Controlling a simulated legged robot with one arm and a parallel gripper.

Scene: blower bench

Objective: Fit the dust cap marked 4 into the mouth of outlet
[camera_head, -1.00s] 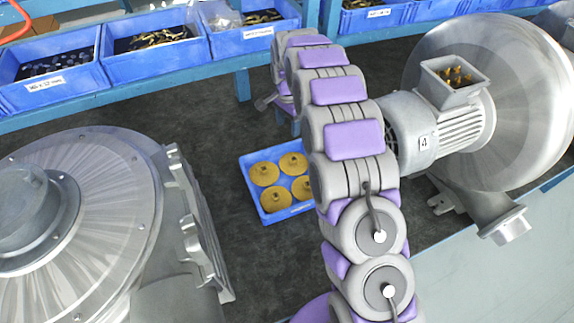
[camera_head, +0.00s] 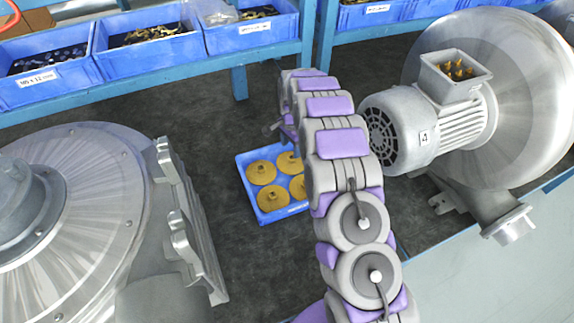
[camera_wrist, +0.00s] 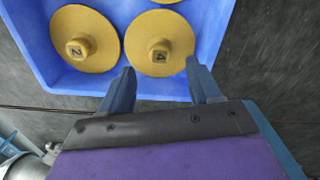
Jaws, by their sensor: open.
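The blue tray (camera_head: 247,180) holds several round yellow dust caps with raised hubs. In the wrist view, one cap (camera_wrist: 162,32) bears a turned mark that looks like a 4. Another cap (camera_wrist: 60,28) beside it, to the left, bears a mark like a 2 or N. My gripper (camera_wrist: 158,76) is open and empty, its fingers pointing at the tray, with the cap that looks marked 4 ahead between them. In the head view, my gripper is small and mostly hidden by my arm. The blower marked 4 (camera_head: 424,138) stands at the right, its outlet (camera_head: 511,226) at the lower right.
Another large grey blower (camera_head: 60,215) fills the left. Blue bins of small parts (camera_head: 152,45) stand on a blue rack behind. The dark bench top (camera_head: 215,130) is clear around the tray. The tray's wall is close to my left finger.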

